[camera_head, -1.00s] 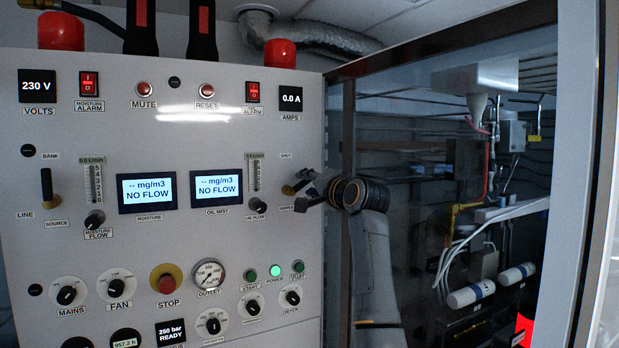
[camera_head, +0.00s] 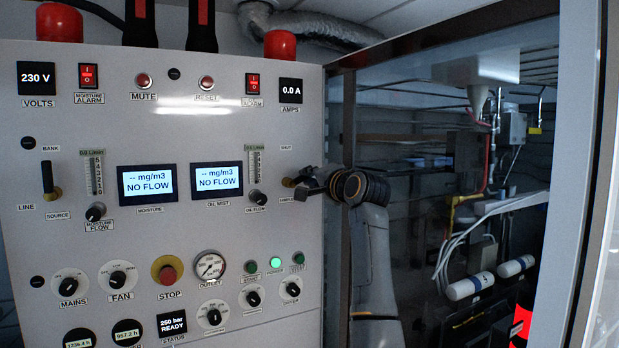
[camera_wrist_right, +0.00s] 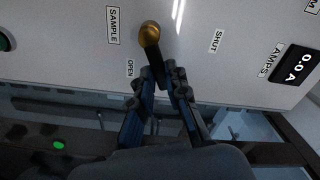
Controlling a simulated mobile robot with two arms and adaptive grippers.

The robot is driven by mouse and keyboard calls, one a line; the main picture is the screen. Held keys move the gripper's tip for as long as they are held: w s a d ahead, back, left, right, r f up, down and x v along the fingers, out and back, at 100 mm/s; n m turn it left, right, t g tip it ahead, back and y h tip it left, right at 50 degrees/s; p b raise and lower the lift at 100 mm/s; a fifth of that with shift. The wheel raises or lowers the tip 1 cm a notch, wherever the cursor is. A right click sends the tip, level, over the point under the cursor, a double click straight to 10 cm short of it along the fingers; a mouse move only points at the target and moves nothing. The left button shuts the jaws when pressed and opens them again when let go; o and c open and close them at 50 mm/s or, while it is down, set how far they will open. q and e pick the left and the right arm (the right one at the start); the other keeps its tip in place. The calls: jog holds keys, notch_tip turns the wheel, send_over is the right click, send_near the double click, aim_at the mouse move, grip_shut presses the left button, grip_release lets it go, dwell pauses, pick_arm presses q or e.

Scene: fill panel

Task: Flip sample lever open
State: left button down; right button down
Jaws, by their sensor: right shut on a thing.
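The sample lever (camera_wrist_right: 150,34) has a round brass pivot on the white panel and a dark handle, seen in the right wrist view. Its handle points out from the pivot, with the OPEN label on the left and the SHUT label on the right. My right gripper (camera_wrist_right: 160,80) is shut on the handle, its two fingers on either side of it. In the head view the brass pivot (camera_head: 288,182) shows at the panel's right edge, and my right gripper (camera_head: 308,186) covers most of the handle. My left gripper is not in view.
The white control panel (camera_head: 230,130) fills the left, with displays, knobs and buttons. The oil flow knob (camera_head: 257,198) is close to the left of the lever. To the right of the panel is a dark opening with pipes and white cylinders (camera_head: 468,287).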

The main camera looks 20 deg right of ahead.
jog(key=shift+d+f+m, duration=0.1)
jog(key=shift+f+m, duration=0.35)
jog(key=shift+m, duration=0.8)
jog(key=shift+d+f+m, duration=0.1)
jog(key=shift+f+m, duration=0.3)
jog(key=shift+m, duration=0.85)
jog(key=shift+f, duration=0.1)
jog(key=c, duration=1.3)
grip_release()
jog(key=shift+d, duration=0.1)
jog(key=shift+s, duration=0.15)
jog(key=s, duration=1.1)
jog(key=shift+s+d, duration=0.2)
jog(key=shift+s, duration=0.15)
